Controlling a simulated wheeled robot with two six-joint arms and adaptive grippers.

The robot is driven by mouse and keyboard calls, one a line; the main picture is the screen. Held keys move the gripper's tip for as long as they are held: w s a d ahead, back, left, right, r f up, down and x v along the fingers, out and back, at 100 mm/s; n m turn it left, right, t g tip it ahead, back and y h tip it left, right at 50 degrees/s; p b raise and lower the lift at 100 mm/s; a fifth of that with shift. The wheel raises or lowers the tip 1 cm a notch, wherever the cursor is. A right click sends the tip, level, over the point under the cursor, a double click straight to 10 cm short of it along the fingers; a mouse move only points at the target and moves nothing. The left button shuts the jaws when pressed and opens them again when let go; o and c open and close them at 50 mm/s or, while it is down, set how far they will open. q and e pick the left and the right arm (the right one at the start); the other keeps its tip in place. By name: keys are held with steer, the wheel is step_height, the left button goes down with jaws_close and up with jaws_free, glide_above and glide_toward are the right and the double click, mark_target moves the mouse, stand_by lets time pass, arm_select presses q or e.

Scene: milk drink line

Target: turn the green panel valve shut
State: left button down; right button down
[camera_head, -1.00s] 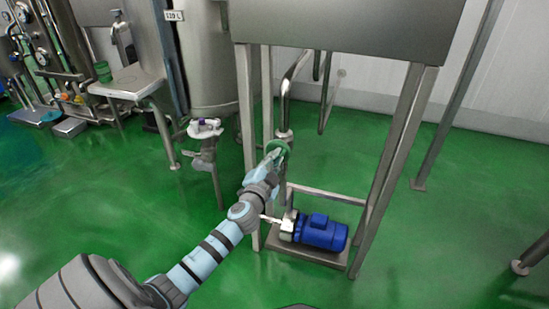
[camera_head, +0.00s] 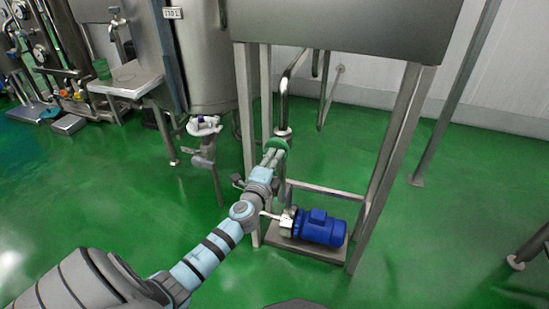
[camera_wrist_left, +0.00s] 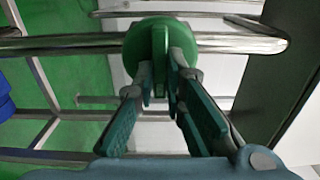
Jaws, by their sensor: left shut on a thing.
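The green valve (camera_head: 279,146) is a round green handle on the steel pipe under the steel tank on legs, above the blue pump. It also shows in the left wrist view (camera_wrist_left: 160,32), on a horizontal-looking pipe, with a raised bar on its face. My left gripper (camera_head: 272,156) reaches up to the valve from the lower left. In the left wrist view my left gripper's fingers (camera_wrist_left: 165,85) are closed around the raised bar of the handle. The fingertips hide part of the handle. My right gripper is not in view.
The blue pump (camera_head: 320,228) sits on a low steel base below the valve. Steel legs (camera_head: 392,150) of the tank stand on both sides.

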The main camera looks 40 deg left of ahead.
arm_select(q)
steer(key=shift+f, duration=0.1)
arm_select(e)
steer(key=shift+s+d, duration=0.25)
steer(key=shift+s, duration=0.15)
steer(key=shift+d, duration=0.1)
arm_select(q)
steer(key=c, duration=1.8)
jaws_free()
steer(key=shift+o, duration=0.7)
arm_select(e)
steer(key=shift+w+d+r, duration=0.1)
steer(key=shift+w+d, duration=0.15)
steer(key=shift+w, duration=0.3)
